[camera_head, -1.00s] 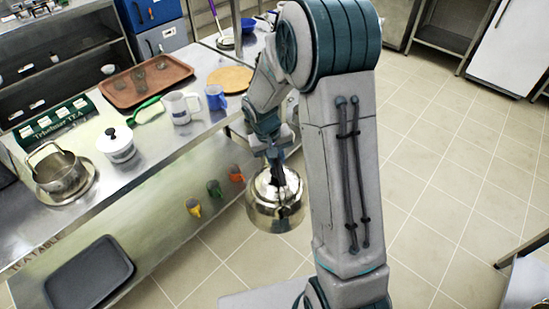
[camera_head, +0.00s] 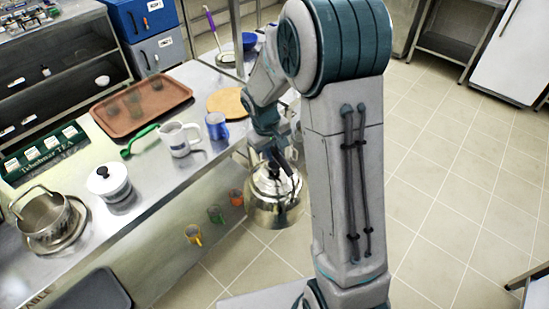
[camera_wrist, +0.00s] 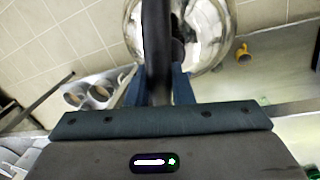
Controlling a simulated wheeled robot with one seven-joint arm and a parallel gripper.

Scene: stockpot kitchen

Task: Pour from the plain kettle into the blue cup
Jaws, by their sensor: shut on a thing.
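The plain kettle (camera_head: 275,200) is shiny steel and hangs beside the counter's front edge, above the floor. My gripper (camera_head: 272,160) is shut on its dark handle. In the wrist view the kettle (camera_wrist: 205,35) lies beyond my gripper (camera_wrist: 163,88), whose blue fingers close around the black handle. The spout is hard to make out. The blue cup (camera_head: 217,126) stands upright on the counter near its front edge, left of and above the kettle in the head view. I cannot see inside the cup.
A white mug (camera_head: 178,140) stands just left of the blue cup. A round wooden board (camera_head: 226,102), a brown tray (camera_head: 140,110), a white lidded pot (camera_head: 108,182) and a steel pot (camera_head: 42,218) are on the counter. Coloured cups (camera_head: 193,235) are below the counter edge.

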